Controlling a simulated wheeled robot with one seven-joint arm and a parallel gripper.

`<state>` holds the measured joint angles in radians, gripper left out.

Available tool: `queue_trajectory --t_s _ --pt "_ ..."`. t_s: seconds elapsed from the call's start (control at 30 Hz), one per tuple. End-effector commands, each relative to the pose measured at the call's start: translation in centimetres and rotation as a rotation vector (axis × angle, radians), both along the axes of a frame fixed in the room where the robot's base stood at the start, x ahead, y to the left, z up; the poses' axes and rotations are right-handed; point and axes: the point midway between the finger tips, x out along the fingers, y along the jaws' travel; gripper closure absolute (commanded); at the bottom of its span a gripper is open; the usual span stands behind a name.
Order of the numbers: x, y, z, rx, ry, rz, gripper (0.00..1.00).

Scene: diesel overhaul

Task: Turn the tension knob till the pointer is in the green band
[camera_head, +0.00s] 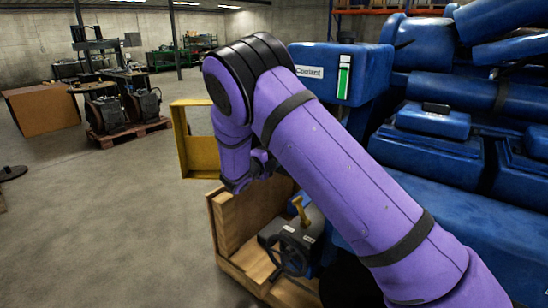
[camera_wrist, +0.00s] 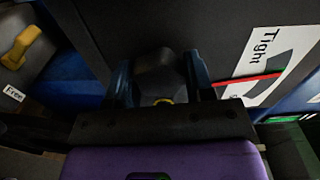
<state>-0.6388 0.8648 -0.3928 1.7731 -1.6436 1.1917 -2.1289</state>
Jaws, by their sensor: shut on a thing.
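In the wrist view my gripper (camera_wrist: 158,88) is shut on the dark tension knob (camera_wrist: 156,62), with one blue-grey finger on each side of it. A white gauge plate (camera_wrist: 262,42) marked "Tight" lies to the right of the knob, on a dark panel. A red pointer (camera_wrist: 250,80) crosses the plate below that word. A dark band lies on the plate beside the pointer; I cannot clearly make out a green band. A second label at the plate's lower left is partly hidden. In the head view my purple arm hides the knob and gauge.
A blue coolant tank (camera_head: 318,58) and blue engine are at right. Floor at left is open.

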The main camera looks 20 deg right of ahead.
Motion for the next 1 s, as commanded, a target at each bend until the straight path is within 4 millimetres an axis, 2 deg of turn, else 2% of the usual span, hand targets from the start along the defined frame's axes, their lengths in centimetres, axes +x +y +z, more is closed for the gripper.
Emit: queue_trajectory --t_s 0.3,0.73,0.77,0.87,1.0 --pt "-0.01 0.13 -0.09 -0.048 0.069 0.003 0.75" --pt "-0.02 0.13 -0.12 -0.053 0.075 0.003 0.75" --pt "-0.02 0.13 -0.12 -0.053 0.075 0.003 0.49" --pt "-0.02 0.11 -0.11 -0.053 0.074 0.002 0.26" --pt "-0.02 0.06 -0.08 -0.053 0.074 0.001 0.26"
